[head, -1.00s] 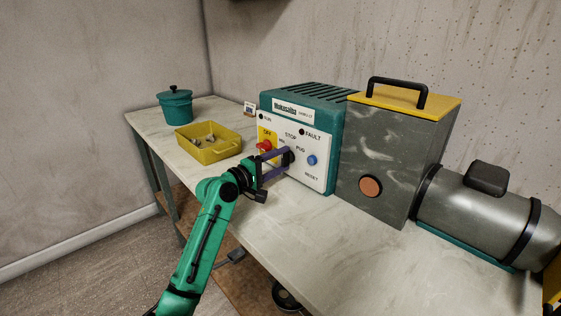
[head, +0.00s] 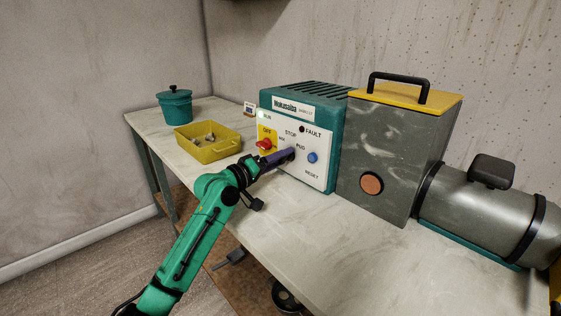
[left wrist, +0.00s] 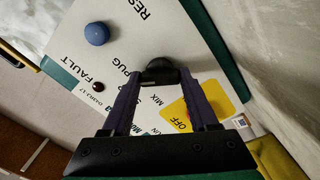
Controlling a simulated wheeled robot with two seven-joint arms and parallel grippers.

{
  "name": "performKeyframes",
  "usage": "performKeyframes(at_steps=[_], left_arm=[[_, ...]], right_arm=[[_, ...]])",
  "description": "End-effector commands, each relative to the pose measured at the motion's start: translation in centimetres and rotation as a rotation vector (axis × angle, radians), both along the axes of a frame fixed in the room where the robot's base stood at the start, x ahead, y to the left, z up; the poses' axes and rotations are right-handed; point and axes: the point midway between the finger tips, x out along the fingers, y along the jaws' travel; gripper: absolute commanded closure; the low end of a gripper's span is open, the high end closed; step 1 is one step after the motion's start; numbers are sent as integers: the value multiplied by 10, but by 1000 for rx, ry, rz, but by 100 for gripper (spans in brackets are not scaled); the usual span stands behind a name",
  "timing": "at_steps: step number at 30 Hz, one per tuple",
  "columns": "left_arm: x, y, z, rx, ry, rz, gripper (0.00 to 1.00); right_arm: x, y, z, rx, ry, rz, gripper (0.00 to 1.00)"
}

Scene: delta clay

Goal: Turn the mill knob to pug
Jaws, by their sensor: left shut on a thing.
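The mill knob (left wrist: 160,71) is black and sits on the white front panel of the teal control box (head: 303,128). STOP, MIX and PUG are printed around it. My left gripper (head: 287,156) has its purple fingers closed on the knob, one on either side, as the left wrist view (left wrist: 158,78) shows. The fingers hide most of the knob in the head view, and I cannot tell which label it points to. The RUN lamp (head: 262,115) glows pale green and the FAULT lamp (head: 302,129) is dark. My right gripper is not in view.
The red OFF button (head: 265,144) on its yellow plate is close left of my fingers; the blue RESET button (head: 312,157) is right. A yellow tray (head: 206,153), a teal lidded pot (head: 174,105) and a grey hopper (head: 385,150) share the bench. The front bench top is clear.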

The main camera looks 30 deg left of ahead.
Motion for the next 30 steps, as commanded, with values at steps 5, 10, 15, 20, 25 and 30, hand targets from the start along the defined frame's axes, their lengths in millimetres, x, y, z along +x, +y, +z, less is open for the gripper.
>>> performKeyframes(at_steps=[5,10,15,20,25,30], left_arm=[[0,0,-1,68,-21,0,96],[0,0,-1,96,-32,0,96],[0,0,-1,103,-35,0,96],[0,0,-1,103,-35,0,96],[0,0,-1,103,-35,0,10],[0,0,0,101,-34,1,10]], right_arm=[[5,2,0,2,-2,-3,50],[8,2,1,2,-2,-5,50],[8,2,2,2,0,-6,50],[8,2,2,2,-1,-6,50],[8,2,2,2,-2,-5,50],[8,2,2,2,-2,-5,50]])
